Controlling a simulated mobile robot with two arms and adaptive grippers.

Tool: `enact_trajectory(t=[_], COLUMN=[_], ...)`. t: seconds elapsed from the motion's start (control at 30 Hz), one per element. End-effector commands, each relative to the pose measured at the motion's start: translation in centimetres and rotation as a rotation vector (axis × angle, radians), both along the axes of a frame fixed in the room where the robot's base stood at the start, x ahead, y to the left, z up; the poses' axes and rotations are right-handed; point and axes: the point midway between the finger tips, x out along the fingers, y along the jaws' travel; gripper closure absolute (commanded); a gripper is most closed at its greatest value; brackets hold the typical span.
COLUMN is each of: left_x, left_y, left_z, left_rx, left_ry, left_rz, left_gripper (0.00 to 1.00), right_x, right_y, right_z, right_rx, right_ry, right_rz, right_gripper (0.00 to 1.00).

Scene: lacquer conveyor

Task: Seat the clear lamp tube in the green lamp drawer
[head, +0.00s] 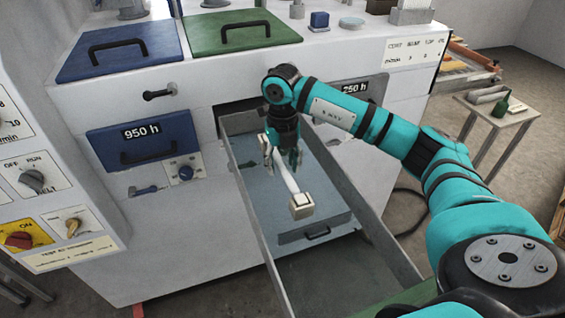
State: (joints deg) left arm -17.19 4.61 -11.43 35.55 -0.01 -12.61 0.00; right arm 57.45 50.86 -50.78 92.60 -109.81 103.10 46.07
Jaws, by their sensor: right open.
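The clear lamp tube (289,180) shows as a pale, thin rod with a cream block-shaped cap at its near end. It slants inside the outline of the pulled-out drawer (252,208); I cannot tell whether it rests in a seat. The drawer has long grey side walls, and a green strip (409,295) at its near end looks like its front, partly hidden by my right arm. My right gripper (284,163) points down over the tube's far part, open, with its fingers close beside the tube. Contact is unclear. My left gripper is out of view.
A grey-blue panel with a dark handle (317,233) shows within the drawer's outline. The white machine carries blue (120,48) and green (240,30) lids and a blue 950 h drawer (145,141).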

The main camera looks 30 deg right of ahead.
Motion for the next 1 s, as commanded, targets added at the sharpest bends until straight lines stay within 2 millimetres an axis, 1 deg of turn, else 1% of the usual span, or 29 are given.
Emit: enact_trajectory(t=[0.13,0.27,0.37,0.6,0.7,0.83,1.0], left_x=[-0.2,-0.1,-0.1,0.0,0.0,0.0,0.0], left_y=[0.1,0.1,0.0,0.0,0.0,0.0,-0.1], left_z=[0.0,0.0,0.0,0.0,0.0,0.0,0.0], left_rx=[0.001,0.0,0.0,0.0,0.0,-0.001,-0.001], left_ry=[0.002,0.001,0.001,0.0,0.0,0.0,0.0], left_rz=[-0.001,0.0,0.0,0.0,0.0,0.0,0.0], left_gripper=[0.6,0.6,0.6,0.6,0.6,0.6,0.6], right_x=[0.0,0.1,0.1,0.1,0.1,0.1,0.0], right_y=[0.0,0.0,0.0,0.0,0.0,0.0,0.0], right_z=[0.2,1.5,3.4,8.6,10.3,11.5,12.0], right_rx=[0.0,0.001,0.0,0.001,-0.001,0.001,-0.001], right_ry=[0.0,-0.003,-0.005,-0.004,-0.003,-0.002,0.0], right_rz=[0.0,0.0,0.0,0.0,0.0,0.0,-0.001], right_gripper=[0.54,0.54,0.54,0.54,0.54,0.54,0.54])
